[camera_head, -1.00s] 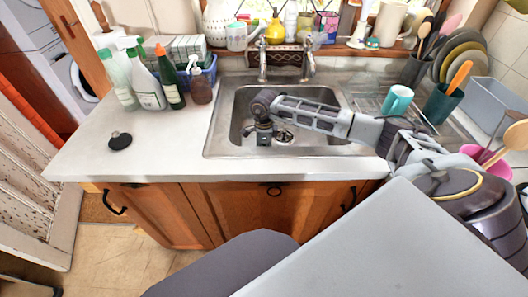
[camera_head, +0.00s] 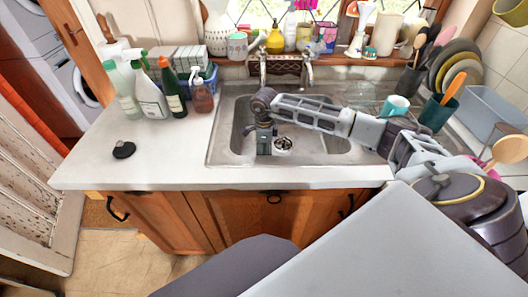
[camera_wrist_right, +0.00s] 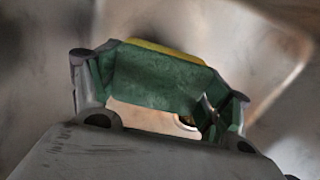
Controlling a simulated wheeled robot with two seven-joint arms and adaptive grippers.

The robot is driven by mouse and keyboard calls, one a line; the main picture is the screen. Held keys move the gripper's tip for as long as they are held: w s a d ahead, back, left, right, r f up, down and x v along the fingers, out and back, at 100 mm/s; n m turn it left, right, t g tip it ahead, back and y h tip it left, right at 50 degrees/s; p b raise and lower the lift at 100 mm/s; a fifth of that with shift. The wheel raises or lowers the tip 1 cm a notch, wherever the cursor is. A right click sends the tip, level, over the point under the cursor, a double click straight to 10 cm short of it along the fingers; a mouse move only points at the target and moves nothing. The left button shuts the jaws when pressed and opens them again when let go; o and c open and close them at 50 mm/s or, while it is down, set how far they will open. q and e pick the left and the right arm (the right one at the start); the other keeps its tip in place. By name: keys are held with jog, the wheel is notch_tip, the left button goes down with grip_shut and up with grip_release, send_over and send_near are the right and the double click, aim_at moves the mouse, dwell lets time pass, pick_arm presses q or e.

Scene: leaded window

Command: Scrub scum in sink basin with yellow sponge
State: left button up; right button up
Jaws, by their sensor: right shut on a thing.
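The steel sink basin (camera_head: 320,150) is set in the counter under the window. My right arm reaches into it from the right, and my right gripper (camera_head: 264,148) points down in its left half, beside the drain (camera_head: 283,144). In the right wrist view the gripper is shut on the sponge (camera_wrist_right: 158,78), which shows a green face and a thin yellow edge. The sponge is hidden in the head view, and I cannot tell whether it touches the basin. I cannot clearly make out scum. My left gripper is not in view.
Several bottles (camera_head: 150,98) stand left of the sink, and a black stopper (camera_head: 123,150) lies on the bare counter. The tap (camera_head: 308,72) rises behind the basin. A teal mug (camera_head: 396,106) and utensil holder (camera_head: 438,112) stand on the right.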

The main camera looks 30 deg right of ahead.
jog(key=shift+r+p, duration=1)
jog(key=shift+r, duration=0.95)
